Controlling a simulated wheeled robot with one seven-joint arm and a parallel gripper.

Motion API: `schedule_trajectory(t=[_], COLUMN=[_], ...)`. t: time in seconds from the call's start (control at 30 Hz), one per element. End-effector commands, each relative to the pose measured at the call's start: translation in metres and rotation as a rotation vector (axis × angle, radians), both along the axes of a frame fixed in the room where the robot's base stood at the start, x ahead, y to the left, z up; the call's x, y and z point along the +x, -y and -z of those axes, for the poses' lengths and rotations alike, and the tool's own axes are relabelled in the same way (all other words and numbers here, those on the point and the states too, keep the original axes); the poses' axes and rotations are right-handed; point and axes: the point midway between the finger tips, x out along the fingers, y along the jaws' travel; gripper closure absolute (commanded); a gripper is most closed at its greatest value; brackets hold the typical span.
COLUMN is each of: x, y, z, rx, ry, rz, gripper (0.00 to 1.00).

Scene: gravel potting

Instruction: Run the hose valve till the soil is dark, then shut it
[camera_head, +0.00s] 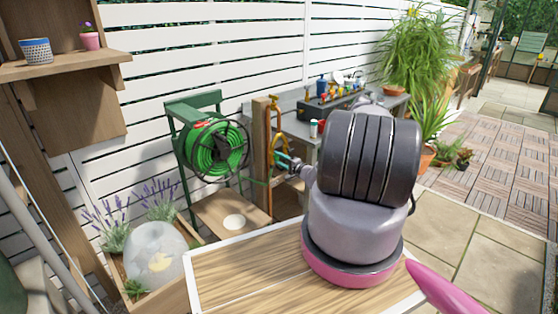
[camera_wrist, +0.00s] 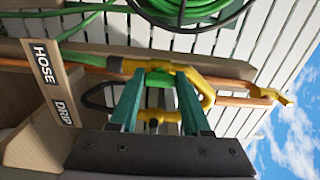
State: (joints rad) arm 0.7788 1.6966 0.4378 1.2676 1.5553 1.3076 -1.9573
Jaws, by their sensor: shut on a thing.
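My gripper (camera_head: 284,161) has teal fingers and reaches the valve fittings at the wooden post (camera_head: 261,150). In the wrist view my gripper (camera_wrist: 158,92) is shut on a small green valve handle (camera_wrist: 158,78) on the yellow fittings (camera_wrist: 205,80). The yellow fittings sit on a copper pipe (camera_wrist: 237,93). A wooden sign (camera_wrist: 50,90) reads HOSE and DRIP. The green hose (camera_head: 215,150) is coiled on a reel left of the post. No soil surface shows clearly, so its colour cannot be told. No running water is visible.
A planter box (camera_head: 170,297) with lavender and a pale dome (camera_head: 155,255) stands at lower left. A wood-topped surface (camera_head: 235,272) lies in front of me. A bench (camera_head: 300,127) with bottles stands behind the post. Paving (camera_head: 490,265) is clear at right.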

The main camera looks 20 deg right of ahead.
Motion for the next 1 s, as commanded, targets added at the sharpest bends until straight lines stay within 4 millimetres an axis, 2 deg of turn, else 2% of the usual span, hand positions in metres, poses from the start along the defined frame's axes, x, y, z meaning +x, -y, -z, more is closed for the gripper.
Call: schedule_trajectory(t=[0.2, 0.23, 0.3, 0.67, 0.77, 1.0], x=[-0.001, -0.002, -0.001, -0.003, -0.012, -0.056], y=[-0.001, 0.0, 0.0, 0.001, 0.005, 0.021], z=[0.002, 0.002, 0.002, 0.001, 0.001, 0.001], rx=[-0.002, -0.002, -0.001, 0.0, 0.0, 0.002], ry=[-0.003, -0.003, -0.004, -0.002, -0.003, -0.004], rz=[-0.002, -0.002, -0.002, -0.001, 0.0, 0.002], gripper=[1.0, 0.49, 0.22, 0.22, 0.22, 0.22])
